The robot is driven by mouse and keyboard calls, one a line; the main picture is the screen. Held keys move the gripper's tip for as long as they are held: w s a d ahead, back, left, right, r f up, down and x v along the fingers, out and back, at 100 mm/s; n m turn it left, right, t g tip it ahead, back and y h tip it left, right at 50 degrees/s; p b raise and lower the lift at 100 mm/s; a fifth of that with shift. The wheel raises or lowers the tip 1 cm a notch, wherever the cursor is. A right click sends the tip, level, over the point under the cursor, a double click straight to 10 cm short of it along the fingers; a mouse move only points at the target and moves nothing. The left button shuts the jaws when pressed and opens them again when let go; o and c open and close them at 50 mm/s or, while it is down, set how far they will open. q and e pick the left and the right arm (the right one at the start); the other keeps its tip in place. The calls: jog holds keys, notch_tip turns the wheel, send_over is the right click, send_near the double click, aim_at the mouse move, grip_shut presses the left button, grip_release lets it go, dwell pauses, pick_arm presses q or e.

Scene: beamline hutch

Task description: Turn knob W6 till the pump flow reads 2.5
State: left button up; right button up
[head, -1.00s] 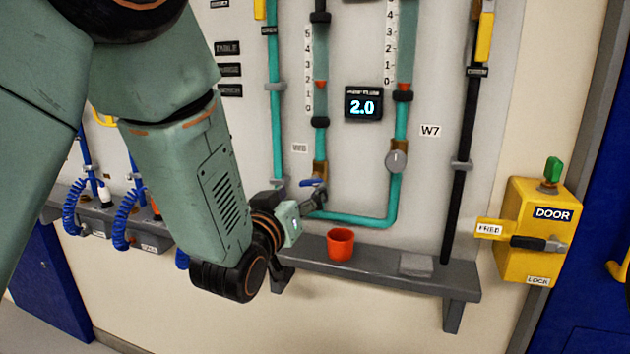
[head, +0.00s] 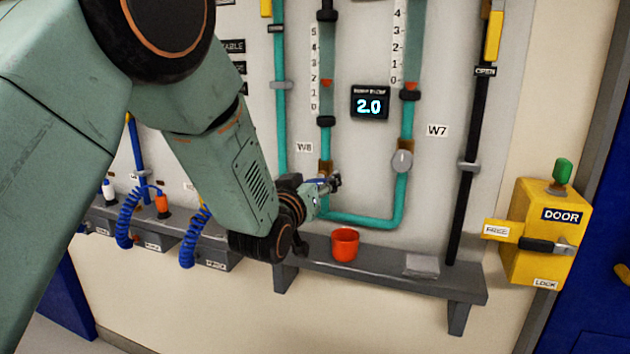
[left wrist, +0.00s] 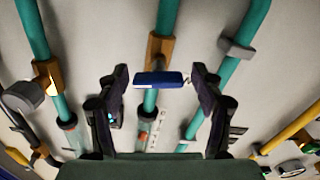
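The W6 label (head: 304,147) sits on the wall panel above a brass valve (head: 325,167) on a teal pipe. The valve's blue handle (left wrist: 160,78) lies crosswise in the left wrist view; in the head view my gripper mostly hides it. My left gripper (head: 335,183) is at this handle. In the left wrist view its two fingers (left wrist: 159,75) are open, one on each side of the handle, with a gap at the left; contact at the right end is unclear. The pump flow display (head: 369,104) reads 2.0. My right gripper is not in view.
A round grey knob (head: 402,161) is on the pipe beside the W7 label (head: 437,131). Below, a grey shelf (head: 375,266) holds a red cup (head: 344,244) and a grey block (head: 421,265). A yellow door box (head: 540,235) is at the right.

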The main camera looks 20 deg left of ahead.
pick_arm(q)
jog(key=shift+d, duration=0.2)
jog(key=c, duration=0.3)
jog(key=shift+s+a, duration=0.1)
jog(key=shift+a, duration=0.1)
jog(key=c, duration=0.8)
jog(key=shift+d+m, duration=0.1)
jog(key=shift+m, duration=1.5)
jog(key=o, duration=1.2)
jog(key=shift+s, duration=0.1)
